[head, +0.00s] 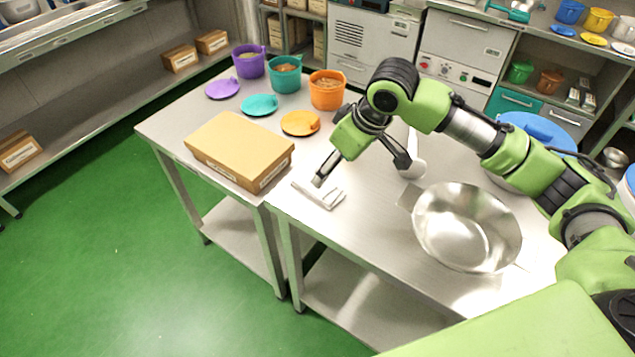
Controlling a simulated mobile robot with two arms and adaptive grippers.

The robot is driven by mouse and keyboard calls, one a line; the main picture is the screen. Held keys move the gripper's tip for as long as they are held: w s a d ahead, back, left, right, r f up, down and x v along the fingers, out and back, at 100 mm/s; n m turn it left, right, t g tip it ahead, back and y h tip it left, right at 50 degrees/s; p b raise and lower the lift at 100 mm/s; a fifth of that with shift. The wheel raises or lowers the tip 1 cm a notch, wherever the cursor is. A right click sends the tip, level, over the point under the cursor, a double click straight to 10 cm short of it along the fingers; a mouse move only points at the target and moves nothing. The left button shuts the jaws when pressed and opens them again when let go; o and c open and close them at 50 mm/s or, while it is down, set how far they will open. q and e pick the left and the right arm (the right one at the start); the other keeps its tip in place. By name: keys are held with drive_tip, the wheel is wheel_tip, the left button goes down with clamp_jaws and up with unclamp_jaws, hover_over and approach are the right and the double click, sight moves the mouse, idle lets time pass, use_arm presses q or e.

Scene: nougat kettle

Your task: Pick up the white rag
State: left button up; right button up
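The white rag (319,194) lies folded on the steel table, near its front edge, just right of the cardboard box. My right gripper (362,168) is above the table with its fingers spread wide and nothing between them. Its left fingertip is just above or at the back edge of the rag; I cannot tell whether they touch. The other finger points right, towards a white spoon-like utensil (413,168). My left gripper is not in view.
A cardboard box (238,150) lies left of the rag. A large steel bowl (467,227) stands to the right. Purple (249,62), teal (285,75) and orange (327,90) tubs stand behind with lids in front. Bare table lies between rag and bowl.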

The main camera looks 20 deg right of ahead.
sight(326, 190)
drive_tip(key=x, duration=0.3)
drive_tip(key=shift+w+f, duration=0.1)
drive_tip(key=shift+f, duration=0.05)
drive_tip(key=p+x, duration=0.1)
drive_tip(key=x, duration=0.2)
drive_tip(key=shift+w+d+f, duration=0.1)
drive_tip(key=shift+w+f, duration=0.05)
drive_tip(key=x, duration=0.3)
drive_tip(key=shift+d+f, duration=0.1)
drive_tip(key=shift+f, duration=0.1)
drive_tip(key=shift+w+f, duration=0.15)
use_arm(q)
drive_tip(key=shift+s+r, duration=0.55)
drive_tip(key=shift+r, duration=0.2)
use_arm(e)
drive_tip(key=c, duration=1.2)
